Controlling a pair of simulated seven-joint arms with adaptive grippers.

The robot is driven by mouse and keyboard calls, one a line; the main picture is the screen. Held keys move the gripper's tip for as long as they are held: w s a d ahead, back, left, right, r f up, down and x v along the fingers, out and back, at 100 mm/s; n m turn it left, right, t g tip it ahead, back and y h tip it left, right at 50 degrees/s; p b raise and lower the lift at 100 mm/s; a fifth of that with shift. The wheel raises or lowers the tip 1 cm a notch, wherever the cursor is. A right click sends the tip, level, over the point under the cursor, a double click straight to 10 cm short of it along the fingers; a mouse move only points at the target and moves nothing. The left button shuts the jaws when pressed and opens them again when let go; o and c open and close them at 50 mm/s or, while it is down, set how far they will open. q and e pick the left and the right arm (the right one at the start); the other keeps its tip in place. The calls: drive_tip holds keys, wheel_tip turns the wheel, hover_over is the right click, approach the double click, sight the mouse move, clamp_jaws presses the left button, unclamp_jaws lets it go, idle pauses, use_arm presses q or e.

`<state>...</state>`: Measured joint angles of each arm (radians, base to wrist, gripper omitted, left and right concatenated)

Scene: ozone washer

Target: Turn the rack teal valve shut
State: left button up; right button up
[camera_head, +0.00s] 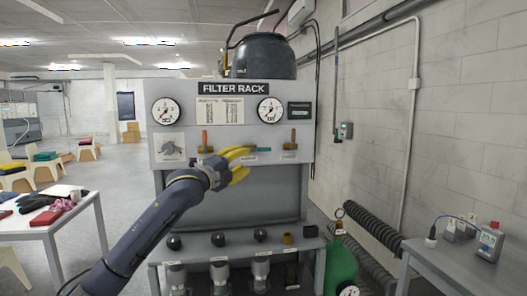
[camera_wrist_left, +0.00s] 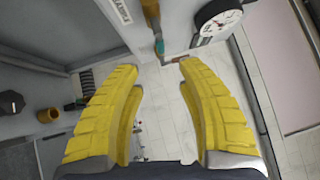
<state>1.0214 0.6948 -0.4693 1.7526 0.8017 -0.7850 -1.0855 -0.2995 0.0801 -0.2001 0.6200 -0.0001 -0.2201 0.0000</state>
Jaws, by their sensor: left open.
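The rack's teal valve handle (camera_head: 262,149) shows in the head view as a short bar lying sideways on the panel, between two orange-brown handles. My left gripper (camera_head: 252,156) is open and empty, with yellow fingers, in front of the panel at the teal handle's left end; its fingers may hide part of it. In the left wrist view the teal part (camera_wrist_left: 159,46) shows just beyond and between the fingertips of my left gripper (camera_wrist_left: 158,66). I cannot tell whether they touch it. My right gripper is in neither view.
The filter rack (camera_head: 235,103) carries an upright orange handle (camera_head: 205,139) on the left, a brown handle (camera_head: 292,138) on the right, and gauges (camera_head: 270,110) above. Black knobs (camera_head: 218,239) line the lower shelf. A green cylinder (camera_head: 341,262) stands at lower right.

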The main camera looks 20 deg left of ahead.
sight(261, 151)
use_arm(q)
drive_tip(key=x, duration=1.2)
drive_tip(key=shift+w, duration=0.1)
clamp_jaws()
idle(0.6)
